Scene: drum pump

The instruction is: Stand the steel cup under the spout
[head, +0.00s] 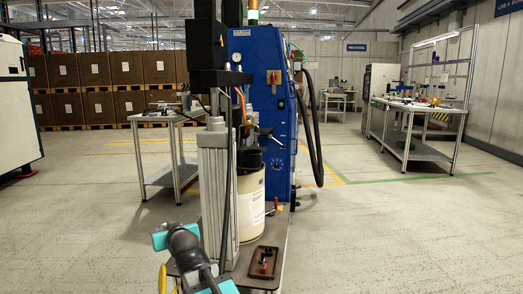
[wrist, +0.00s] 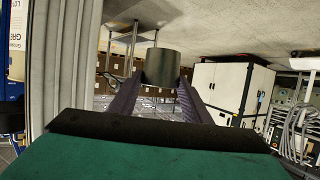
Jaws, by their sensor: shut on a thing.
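The steel cup (wrist: 162,66) is a dull grey cylinder in the wrist view. My gripper (wrist: 162,84) has its two long fingers closed on either side of it and holds it in the air. The wrist picture looks turned over, with the floor at the top, so the cup's tilt is hard to judge. In the head view my arm is at the lower left, beside the pump's column, and neither the cup nor the fingers can be made out. A cream drum (head: 251,203) stands behind the column. I cannot clearly pick out the spout.
The pump's grey column (head: 216,195) stands close to my arm and hides part of the bench. A brown tray (head: 263,262) with small red and black items lies at the bench's front. A blue cabinet (head: 258,80) with black hoses stands behind.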

